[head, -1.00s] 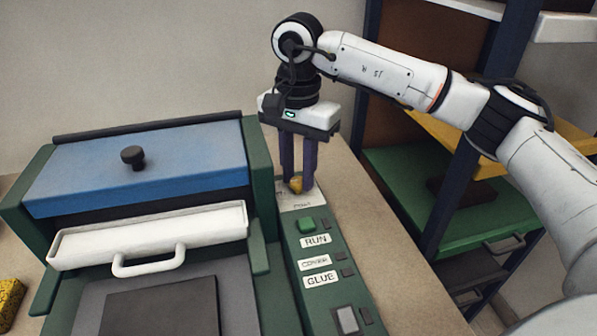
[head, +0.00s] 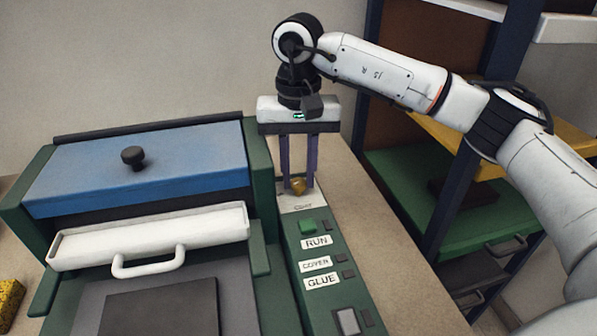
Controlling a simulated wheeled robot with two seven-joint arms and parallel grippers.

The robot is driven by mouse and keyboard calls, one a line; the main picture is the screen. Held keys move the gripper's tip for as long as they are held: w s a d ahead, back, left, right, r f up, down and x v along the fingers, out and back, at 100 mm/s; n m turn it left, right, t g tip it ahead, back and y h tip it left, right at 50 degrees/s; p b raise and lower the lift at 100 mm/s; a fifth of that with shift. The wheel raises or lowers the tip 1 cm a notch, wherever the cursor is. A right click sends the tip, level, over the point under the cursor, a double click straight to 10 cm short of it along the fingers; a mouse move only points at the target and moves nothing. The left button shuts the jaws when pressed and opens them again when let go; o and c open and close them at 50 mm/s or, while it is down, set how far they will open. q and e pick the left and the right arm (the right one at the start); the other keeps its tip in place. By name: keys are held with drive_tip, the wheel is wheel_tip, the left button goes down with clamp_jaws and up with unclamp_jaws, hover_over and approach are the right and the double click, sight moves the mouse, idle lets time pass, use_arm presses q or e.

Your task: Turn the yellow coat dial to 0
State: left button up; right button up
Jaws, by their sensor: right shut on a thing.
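The yellow coat dial (head: 298,187) sits at the far end of the green control panel, on a pale label plate marked COAT (head: 304,206). My right gripper (head: 298,183) points down over it, with its two dark purple fingers shut on the dial from both sides. The fingers partly cover the dial, and its scale and setting cannot be read. My left gripper is not in view.
The blue-lidded machine (head: 140,168) with a white handled tray (head: 150,238) stands left. Shelves (head: 440,200) stand right.

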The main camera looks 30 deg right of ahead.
sight(299, 181)
drive_tip(key=shift+r, duration=0.1)
idle(0.3)
drive_tip(key=o, duration=1)
drive_tip(key=shift+o, duration=0.2)
wheel_tip(299, 181, up, 10)
drive_tip(key=shift+r, duration=0.15)
